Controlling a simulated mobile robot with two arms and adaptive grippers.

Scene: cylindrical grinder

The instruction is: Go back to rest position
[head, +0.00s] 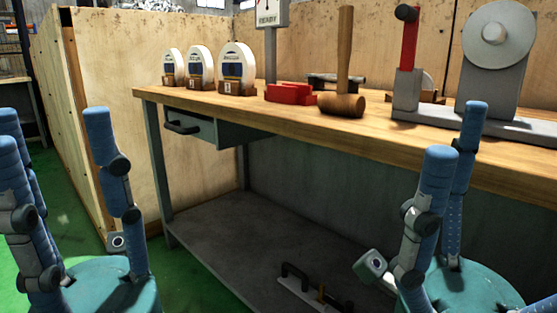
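My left gripper (55,118) is at the lower left, in front of the plywood wall and left of the workbench. Its blue fingers point up and stand wide apart, with nothing between them. My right gripper (455,128) is at the lower right, in front of the bench. Its visible fingers point up, straight and apart, and hold nothing. Its lower end is cut off by the picture edge. Both grippers appear clear of the workbench (210,98), though the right fingertips overlap its front edge in the picture.
The bench top holds several white dial-like items (237,66), a red block (290,94), a wooden mallet (345,104) and a grey machine with a wheel (498,32). A drawer (190,129) hangs beneath. A handled item (310,289) lies on the lower shelf (225,230). Green floor (185,285) shows between the grippers.

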